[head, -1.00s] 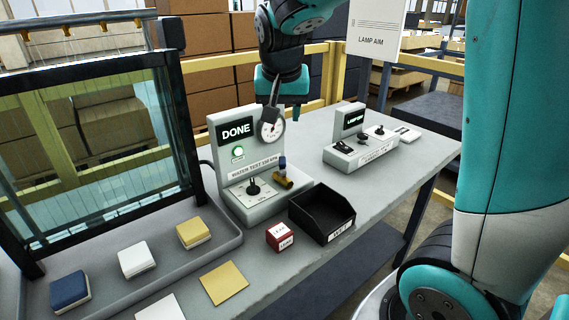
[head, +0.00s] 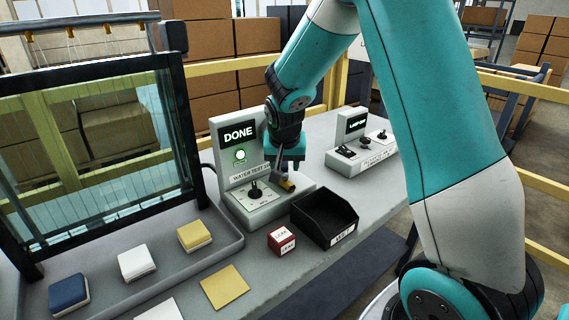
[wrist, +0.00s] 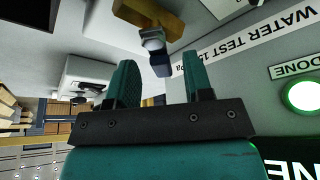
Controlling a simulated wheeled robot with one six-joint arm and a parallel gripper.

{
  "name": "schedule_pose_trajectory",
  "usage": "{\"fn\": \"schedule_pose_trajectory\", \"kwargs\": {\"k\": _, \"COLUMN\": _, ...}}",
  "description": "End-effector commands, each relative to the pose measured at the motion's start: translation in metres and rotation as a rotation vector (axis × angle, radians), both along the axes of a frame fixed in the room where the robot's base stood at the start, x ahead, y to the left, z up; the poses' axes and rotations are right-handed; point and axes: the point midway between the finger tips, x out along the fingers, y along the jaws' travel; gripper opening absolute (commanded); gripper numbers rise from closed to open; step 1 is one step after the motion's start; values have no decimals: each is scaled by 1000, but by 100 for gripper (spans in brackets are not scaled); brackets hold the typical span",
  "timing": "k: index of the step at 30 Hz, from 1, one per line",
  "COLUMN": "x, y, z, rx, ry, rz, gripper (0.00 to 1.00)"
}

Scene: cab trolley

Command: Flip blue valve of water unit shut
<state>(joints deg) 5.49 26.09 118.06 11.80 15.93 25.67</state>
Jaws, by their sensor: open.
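The water unit (head: 222,150) stands on the bench with DONE on its screen and a lit green lamp (head: 240,156); the lamp also shows in the wrist view (wrist: 304,96). At the unit's front right is a brass valve (head: 289,186), also in the wrist view (wrist: 150,14). Its blue handle (wrist: 160,64) stands out from the brass body on a pale stem. My gripper (head: 286,170) is just above the valve and partly hides the handle in the head view. In the wrist view my gripper (wrist: 162,72) is open, with the handle near the gap between its fingertips; contact cannot be told.
A black joystick (head: 255,189) is on the unit's base. A lamp unit (head: 362,155) with small levers is to the right. A framed glass panel (head: 100,150) and tray are to the left.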

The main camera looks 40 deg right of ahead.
Motion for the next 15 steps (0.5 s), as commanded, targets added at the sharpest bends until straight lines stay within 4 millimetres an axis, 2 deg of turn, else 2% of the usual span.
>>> {"fn": "schedule_pose_trajectory", "kwargs": {"k": 8, "x": 1, "y": 0, "z": -2, "rx": 0, "ry": 0, "rz": 0, "gripper": 47}}
{"fn": "schedule_pose_trajectory", "kwargs": {"k": 9, "x": 1, "y": 0, "z": -2, "rx": 0, "ry": 0, "rz": 0, "gripper": 42}}
{"fn": "schedule_pose_trajectory", "kwargs": {"k": 15, "x": 1, "y": 0, "z": -2, "rx": 0, "ry": 0, "rz": 1, "gripper": 0}}
